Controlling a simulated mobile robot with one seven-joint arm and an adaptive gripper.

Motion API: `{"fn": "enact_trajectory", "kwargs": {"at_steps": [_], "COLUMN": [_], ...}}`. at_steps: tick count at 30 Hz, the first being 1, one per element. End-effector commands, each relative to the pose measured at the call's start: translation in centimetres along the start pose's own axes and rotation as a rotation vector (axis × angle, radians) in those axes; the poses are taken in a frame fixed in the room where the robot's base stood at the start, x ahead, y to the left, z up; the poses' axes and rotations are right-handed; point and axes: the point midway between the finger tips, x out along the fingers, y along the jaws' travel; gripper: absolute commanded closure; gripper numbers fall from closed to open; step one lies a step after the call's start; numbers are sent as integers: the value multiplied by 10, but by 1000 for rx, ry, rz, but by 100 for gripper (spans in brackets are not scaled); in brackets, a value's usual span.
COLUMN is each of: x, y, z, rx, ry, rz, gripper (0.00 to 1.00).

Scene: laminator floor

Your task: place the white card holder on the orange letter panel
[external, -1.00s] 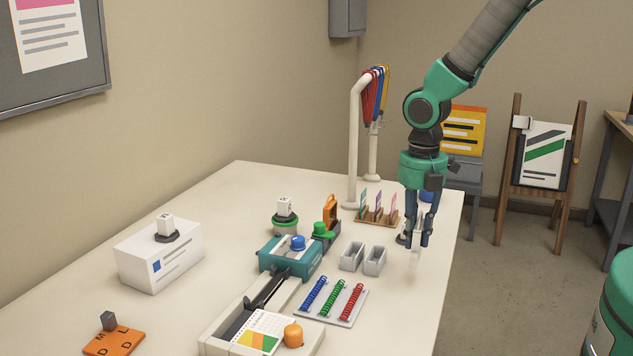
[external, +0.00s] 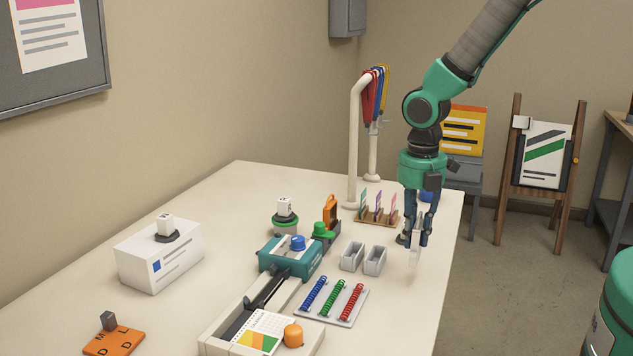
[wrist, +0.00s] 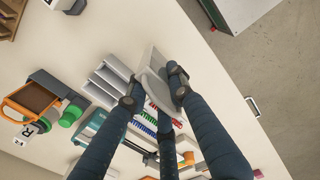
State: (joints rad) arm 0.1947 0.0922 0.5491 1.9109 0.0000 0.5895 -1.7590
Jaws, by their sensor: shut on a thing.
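The white card holder (external: 414,261) is a small pale piece between my fingertips near the right edge of the table. It also shows in the wrist view (wrist: 154,68) as a thin white and grey wedge. My gripper (external: 416,243) is shut on it and points straight down; in the wrist view its dark fingers (wrist: 156,96) press around the piece. I cannot tell if the holder touches the table. The orange letter panel (external: 112,343) lies flat at the lower left, far from my gripper. It bears dark letters and a grey knob (external: 108,321).
Two grey-white trays (external: 375,262), a rack of coloured coils (external: 331,302) and a teal laminator-like device (external: 270,262) stand between my gripper and the panel. A white box (external: 180,268) stands behind the panel. A white curved stand (external: 354,150) rises at the back.

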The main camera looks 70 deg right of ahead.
Motion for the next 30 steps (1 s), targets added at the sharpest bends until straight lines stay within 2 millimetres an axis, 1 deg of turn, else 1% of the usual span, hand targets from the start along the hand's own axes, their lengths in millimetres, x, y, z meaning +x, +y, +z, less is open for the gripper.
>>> {"fn": "enact_trajectory", "kwargs": {"at_steps": [5,8,11,20,24,30], "x": [-4,-7,-11,-26,-31,-38], "y": [17,33,53,129,164,210], "z": [-3,-7,-12,-38,-53,-77], "rx": [31,64,110,282,366,486], "ry": [0,0,0,1,1,1], "rz": [1,1,1,2,2,0], "gripper": [100,100,100,100,100,100]}}
